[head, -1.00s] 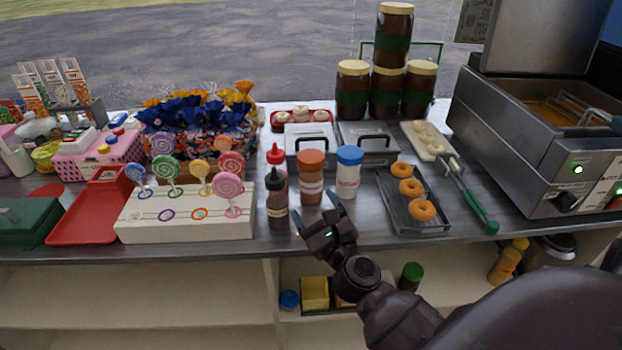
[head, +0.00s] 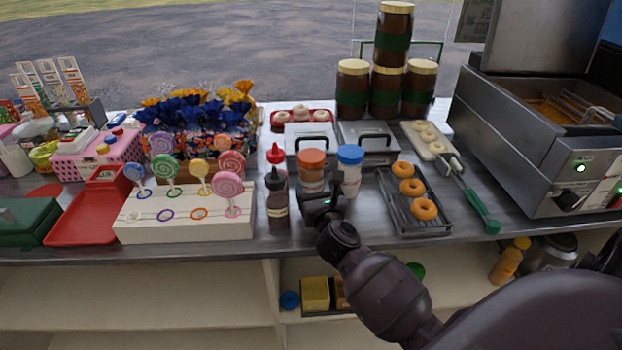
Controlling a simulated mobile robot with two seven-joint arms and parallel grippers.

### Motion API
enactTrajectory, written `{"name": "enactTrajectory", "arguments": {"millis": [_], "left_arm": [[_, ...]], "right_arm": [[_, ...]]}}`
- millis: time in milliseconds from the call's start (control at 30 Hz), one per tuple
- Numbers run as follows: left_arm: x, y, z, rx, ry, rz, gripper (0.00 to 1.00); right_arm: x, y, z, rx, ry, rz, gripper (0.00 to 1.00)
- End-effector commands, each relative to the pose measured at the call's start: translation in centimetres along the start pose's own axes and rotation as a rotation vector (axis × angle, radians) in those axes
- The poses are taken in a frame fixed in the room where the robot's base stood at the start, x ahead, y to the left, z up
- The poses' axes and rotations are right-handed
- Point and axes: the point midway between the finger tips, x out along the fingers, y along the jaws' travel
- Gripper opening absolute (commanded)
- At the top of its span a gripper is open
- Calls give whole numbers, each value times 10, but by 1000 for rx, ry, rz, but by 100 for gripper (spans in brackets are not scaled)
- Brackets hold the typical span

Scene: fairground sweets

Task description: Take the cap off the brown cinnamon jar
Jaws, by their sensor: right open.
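The cinnamon jar (head: 312,175) stands upright on the metal counter with its orange-brown cap (head: 312,158) on. My right gripper (head: 322,190) is open in front of the jar, low against its body and below the cap. It hides the jar's lower part. I cannot tell whether the fingers touch the jar or how far they reach around it. My left gripper is not in view.
A white jar with a blue cap (head: 350,156) stands close on the right. A dark squeeze bottle (head: 277,205) and a red-topped bottle (head: 275,154) stand close on the left. A doughnut tray (head: 420,228) lies to the right, a white lollipop stand (head: 135,228) to the left.

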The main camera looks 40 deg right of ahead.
Motion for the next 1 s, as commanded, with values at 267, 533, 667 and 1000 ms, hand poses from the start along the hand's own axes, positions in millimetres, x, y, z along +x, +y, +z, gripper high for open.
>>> {"name": "enactTrajectory", "arguments": {"millis": [267,533,667,1000], "left_arm": [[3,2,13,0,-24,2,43],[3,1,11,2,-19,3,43],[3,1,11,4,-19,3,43],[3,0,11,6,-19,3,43]], "right_arm": [[36,3,-8,-4,1,1,76],[43,3,-6,-1,0,1,76],[43,3,-6,-1,0,1,69],[43,3,-5,-1,-1,1,30]]}}
